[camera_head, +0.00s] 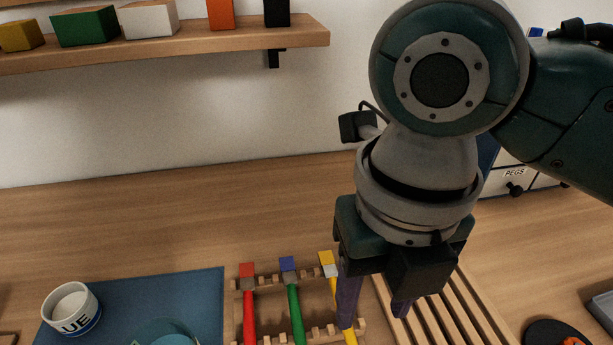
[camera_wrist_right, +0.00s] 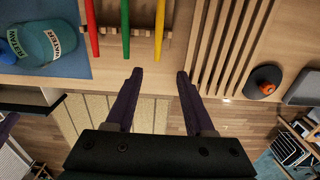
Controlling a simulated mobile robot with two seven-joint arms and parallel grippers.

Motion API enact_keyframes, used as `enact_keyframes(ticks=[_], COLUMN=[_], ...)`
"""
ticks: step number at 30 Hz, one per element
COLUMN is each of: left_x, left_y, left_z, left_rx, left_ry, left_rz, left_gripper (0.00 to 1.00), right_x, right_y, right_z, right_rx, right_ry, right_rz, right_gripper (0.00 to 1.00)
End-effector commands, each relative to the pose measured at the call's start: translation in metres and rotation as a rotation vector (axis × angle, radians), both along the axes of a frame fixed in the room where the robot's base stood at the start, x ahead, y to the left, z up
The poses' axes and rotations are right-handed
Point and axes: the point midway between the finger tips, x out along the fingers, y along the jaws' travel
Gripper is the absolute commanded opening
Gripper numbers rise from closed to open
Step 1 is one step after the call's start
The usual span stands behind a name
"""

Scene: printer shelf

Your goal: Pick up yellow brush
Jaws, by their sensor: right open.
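The yellow brush (camera_head: 327,261) lies in a wooden rack at the bottom middle of the head view, the rightmost of three brushes. Its yellow handle (camera_wrist_right: 160,20) shows at the top of the right wrist view. My right gripper (camera_head: 373,316) is open and empty, pointing down over the rack's right side, and its left finger hides part of the yellow handle in the head view. In the wrist view the handle's end lies just beyond the gap between the fingertips (camera_wrist_right: 160,74), and neither finger is closed on it.
Beside it in the rack (camera_head: 312,280) lie a red brush (camera_head: 249,310) and a green-handled brush (camera_head: 294,310). A slatted wooden board (camera_head: 455,310) is to the right. A white cup (camera_head: 72,308) stands on a blue mat (camera_head: 190,295) at left.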

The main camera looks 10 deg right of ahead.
Motion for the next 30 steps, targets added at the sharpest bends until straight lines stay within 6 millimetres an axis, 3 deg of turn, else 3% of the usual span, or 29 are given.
enact_keyframes(ticks=[21,30], left_x=[-0.004,-0.003], left_y=[0.000,0.000], left_z=[-0.017,-0.017], left_rx=[0.001,0.001], left_ry=[0.011,0.008], left_rz=[0.000,0.000], left_gripper=[0.50,0.50], right_x=[0.004,0.005], right_y=[0.003,0.003], right_z=[-0.094,-0.098], right_rx=[-0.003,-0.004], right_ry=[0.002,-0.001], right_rz=[0.013,0.015], right_gripper=[0.54,0.54])
